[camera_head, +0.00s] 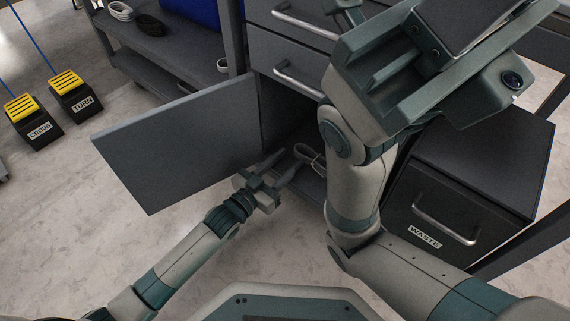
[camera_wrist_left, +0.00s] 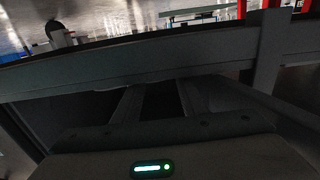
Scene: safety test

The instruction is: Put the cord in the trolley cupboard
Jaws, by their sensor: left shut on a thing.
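A pale looped cord (camera_head: 309,155) lies at the floor of the open trolley cupboard (camera_head: 284,105), in the head view. The grey cupboard door (camera_head: 175,140) stands swung out to the left. My left gripper (camera_head: 290,163) reaches to the cupboard's mouth, its fingertips at the cord's near end, and is shut on it. In the left wrist view its fingers (camera_wrist_left: 160,100) point under a dark bar, and the cord cannot be made out. My right arm's wrist fills the upper right of the head view; its fingertips cannot be made out clearly.
Drawers with bar handles (camera_head: 298,80) are above the cupboard. A dark WASTE bin (camera_head: 450,205) stands to the right. A side shelf at upper left holds a white coil (camera_head: 121,11) and a black coil (camera_head: 150,26). Yellow-topped CROSS (camera_head: 33,118) and TURN (camera_head: 76,93) pedals stand on open floor.

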